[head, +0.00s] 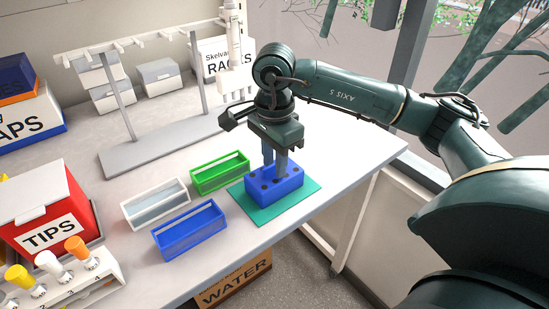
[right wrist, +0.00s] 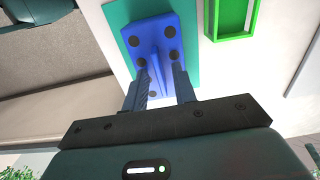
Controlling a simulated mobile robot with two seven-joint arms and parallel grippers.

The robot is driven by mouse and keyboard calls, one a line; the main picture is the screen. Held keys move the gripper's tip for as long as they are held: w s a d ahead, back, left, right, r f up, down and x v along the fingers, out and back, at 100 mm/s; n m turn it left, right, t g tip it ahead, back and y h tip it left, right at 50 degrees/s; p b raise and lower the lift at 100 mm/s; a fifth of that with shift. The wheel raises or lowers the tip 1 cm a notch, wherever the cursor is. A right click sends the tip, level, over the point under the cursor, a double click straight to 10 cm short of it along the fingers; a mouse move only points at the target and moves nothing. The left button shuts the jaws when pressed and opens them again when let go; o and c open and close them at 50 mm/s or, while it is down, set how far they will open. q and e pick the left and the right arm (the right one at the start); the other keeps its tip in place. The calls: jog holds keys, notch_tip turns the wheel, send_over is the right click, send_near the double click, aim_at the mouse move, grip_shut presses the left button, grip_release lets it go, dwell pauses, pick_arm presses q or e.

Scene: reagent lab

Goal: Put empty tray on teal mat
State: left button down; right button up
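A blue tray (head: 275,187) with dark, empty holes in its top sits on the teal mat (head: 302,196), towards the mat's middle. Both also show in the right wrist view, the blue tray (right wrist: 181,28) over the teal mat (right wrist: 117,14). My right gripper (head: 275,170) points down over the tray. Its two fingers (right wrist: 160,72) are close on both sides of the tray's raised middle ridge and look shut on it. The tray looks level and seems to rest on the mat. My left gripper is not in view.
White (head: 131,217), green (head: 200,190) and blue (head: 161,251) open bins stand left of the mat. A grey rack stand (head: 110,164) is behind them. A red TIPS box (head: 74,183) and a capped-vial rack (head: 112,262) are at left. The table edge runs close to the mat's right.

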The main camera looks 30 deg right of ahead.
aim_at(274, 164)
jog(key=shift+r, duration=0.7)
pick_arm(q)
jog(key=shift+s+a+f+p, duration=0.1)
jog(key=shift+p, duration=0.2)
pick_arm(e)
notch_tip(274, 164, up, 11)
jog(key=shift+s+f, duration=0.1)
